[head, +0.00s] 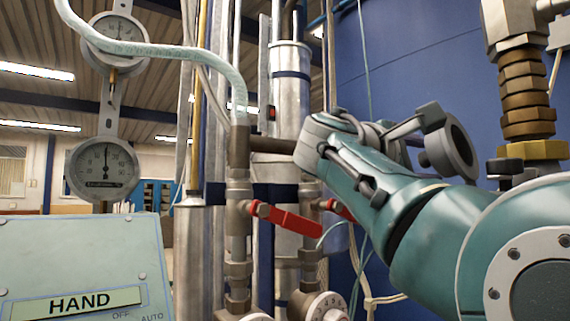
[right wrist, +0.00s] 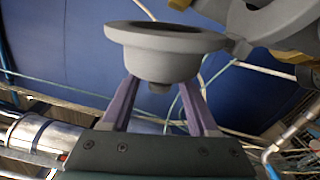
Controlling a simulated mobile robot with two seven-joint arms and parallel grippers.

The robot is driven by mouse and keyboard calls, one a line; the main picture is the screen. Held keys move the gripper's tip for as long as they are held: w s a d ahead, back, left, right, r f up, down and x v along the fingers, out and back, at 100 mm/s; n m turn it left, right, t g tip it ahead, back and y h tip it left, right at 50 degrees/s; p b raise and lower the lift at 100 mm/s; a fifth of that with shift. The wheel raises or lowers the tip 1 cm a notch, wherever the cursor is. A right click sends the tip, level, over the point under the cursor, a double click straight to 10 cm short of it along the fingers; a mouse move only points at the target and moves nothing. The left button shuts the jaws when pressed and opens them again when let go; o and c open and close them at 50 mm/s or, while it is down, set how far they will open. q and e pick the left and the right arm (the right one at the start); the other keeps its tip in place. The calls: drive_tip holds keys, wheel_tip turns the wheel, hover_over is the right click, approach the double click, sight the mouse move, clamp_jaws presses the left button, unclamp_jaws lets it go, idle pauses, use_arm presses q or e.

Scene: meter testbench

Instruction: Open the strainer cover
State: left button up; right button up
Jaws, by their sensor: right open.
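The strainer cover, a grey cup-shaped cap with a wide round rim, is in the upper middle of the right wrist view (right wrist: 165,42). A small knob shows under its base, and a grey hinge lug joins its rim at the right. In the head view the grey ring right of centre (head: 449,150) appears to be this cover, standing on edge with its dark hollow side showing. My right gripper (right wrist: 158,86) is open, with a purple finger on either side of the cover's base; I cannot tell whether they touch. In the head view my arm hides its fingers. My left gripper is not visible.
A red-handled valve (head: 288,219) and vertical pipes stand left of my right arm. Two round gauges (head: 102,169) and a panel marked HAND (head: 80,270) are at the left. Brass fittings (head: 527,95) stand at the right, before a large blue tank (head: 420,50).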

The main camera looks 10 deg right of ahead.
clamp_jaws()
idle(0.3)
idle(1.1)
